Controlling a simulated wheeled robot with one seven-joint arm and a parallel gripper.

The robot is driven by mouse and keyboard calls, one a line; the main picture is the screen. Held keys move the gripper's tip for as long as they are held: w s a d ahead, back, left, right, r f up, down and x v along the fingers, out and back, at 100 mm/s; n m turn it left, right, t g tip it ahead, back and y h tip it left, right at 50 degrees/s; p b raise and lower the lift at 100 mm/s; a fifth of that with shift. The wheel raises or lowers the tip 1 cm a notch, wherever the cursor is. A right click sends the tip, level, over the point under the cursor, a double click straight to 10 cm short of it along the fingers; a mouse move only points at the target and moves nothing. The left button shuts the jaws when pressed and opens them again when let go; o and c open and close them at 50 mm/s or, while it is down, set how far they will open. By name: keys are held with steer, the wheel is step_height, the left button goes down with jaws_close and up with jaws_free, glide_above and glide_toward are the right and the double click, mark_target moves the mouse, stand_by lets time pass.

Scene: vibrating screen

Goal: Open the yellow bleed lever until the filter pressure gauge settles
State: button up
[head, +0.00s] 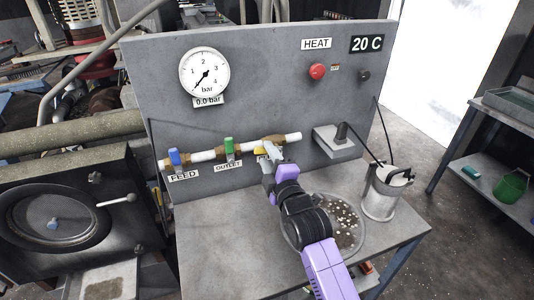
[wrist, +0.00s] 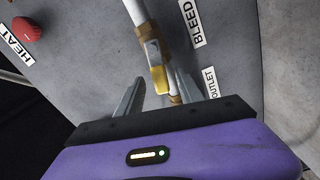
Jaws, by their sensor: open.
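The yellow bleed lever (wrist: 159,79) sits on the white pipe, between my gripper's two open fingers in the wrist view. It runs nearly along the pipe there; contact with the fingers cannot be told. In the head view the lever (head: 259,151) is partly hidden by my gripper (head: 268,150), which reaches the pipe's right part. My gripper (wrist: 160,76) holds nothing that I can see. The round pressure gauge (head: 204,73) has its needle at the low end, and its plate reads 0.0 bar. The BLEED label (wrist: 192,22) shows in the wrist view.
The blue FEED lever (head: 174,157) and green OUTLET lever (head: 229,147) stand on the same pipe, to the left. A red HEAT button (head: 317,71) is above right. A bowl of bits (head: 347,222) lies below my arm, beside a metal can (head: 381,196).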

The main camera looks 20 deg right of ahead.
steer(key=shift+w, duration=0.5)
jaws_close()
stand_by(1.2)
